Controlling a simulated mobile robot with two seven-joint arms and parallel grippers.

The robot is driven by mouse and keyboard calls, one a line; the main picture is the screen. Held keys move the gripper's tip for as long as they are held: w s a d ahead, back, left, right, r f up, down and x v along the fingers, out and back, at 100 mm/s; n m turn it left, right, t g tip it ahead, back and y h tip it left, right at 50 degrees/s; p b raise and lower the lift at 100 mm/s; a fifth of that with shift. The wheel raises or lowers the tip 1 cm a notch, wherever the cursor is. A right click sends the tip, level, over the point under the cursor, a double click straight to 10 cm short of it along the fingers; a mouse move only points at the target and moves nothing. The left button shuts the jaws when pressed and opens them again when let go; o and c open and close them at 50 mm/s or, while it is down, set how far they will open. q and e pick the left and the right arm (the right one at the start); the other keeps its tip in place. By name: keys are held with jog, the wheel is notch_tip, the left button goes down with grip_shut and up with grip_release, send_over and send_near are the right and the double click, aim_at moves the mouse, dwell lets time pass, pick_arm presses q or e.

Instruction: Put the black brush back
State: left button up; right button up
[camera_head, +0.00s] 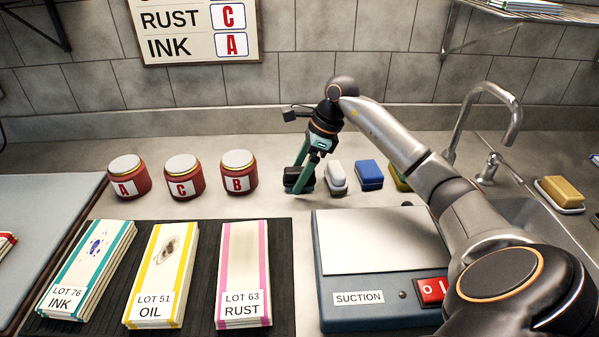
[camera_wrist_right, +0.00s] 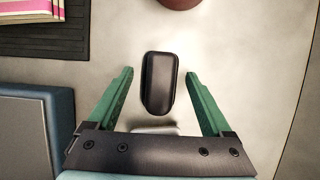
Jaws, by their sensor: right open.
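The black brush (camera_head: 292,178) rests on the counter at the left end of a row of brushes, partly hidden by my right gripper (camera_head: 304,178) in the head view. In the right wrist view the black brush (camera_wrist_right: 158,84) appears lengthwise between the two green fingers of my right gripper (camera_wrist_right: 160,73). The fingers are apart, with a visible gap on each side of the brush. I cannot tell how far above the counter the fingertips are. My left gripper is not in view.
A white brush (camera_head: 336,175), a blue brush (camera_head: 369,174) and a partly hidden yellowish brush (camera_head: 399,179) stand to the right. Red jar B (camera_head: 238,171) is to the left. The suction box (camera_head: 334,322) and dark mat (camera_head: 282,260) lie in front.

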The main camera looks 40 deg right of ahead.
jog(key=v, duration=1.2)
jog(key=shift+p, duration=0.45)
jog(key=shift+a+r, duration=0.1)
